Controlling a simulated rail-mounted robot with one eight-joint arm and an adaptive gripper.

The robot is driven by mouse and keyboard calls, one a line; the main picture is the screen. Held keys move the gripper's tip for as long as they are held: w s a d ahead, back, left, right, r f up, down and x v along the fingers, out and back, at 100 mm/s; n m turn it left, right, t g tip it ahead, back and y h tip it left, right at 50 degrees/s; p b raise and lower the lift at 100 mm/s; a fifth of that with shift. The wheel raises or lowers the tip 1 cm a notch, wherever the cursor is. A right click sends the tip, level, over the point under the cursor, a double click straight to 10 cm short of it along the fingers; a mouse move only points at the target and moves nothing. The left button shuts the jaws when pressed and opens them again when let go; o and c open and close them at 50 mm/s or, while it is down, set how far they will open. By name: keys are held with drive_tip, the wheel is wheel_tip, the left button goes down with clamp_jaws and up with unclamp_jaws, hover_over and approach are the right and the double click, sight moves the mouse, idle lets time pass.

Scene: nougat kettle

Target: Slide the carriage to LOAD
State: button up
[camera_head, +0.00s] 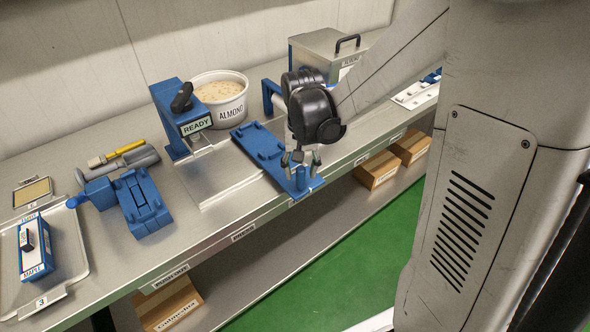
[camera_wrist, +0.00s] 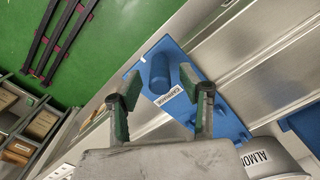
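The blue carriage plate (camera_head: 262,150) lies on the bench and reaches to its front edge, with a short upright post (camera_head: 301,177) at its near end. In the wrist view the blue plate (camera_wrist: 228,122) carries a white label reading CARRIAGE, and its post (camera_wrist: 159,72) stands beyond the fingers. My gripper (camera_head: 301,158) is open just above the post, with its fingers pointing down. In the wrist view my gripper (camera_wrist: 160,92) shows a wide gap between the fingertips and nothing held. Whether the fingers straddle the post is unclear. I cannot read a LOAD mark.
A blue stand with a READY sign (camera_head: 196,126) rises left of the plate. A white ALMOND tub (camera_head: 231,112) stands behind it. A steel box (camera_head: 322,55) is at the back. A blue fixture (camera_head: 143,203) and a tray (camera_head: 72,245) lie left. Shelf boxes (camera_head: 377,168) sit below.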

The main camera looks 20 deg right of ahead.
sight(300, 178)
drive_tip(key=shift+f, duration=1.7)
clamp_jaws()
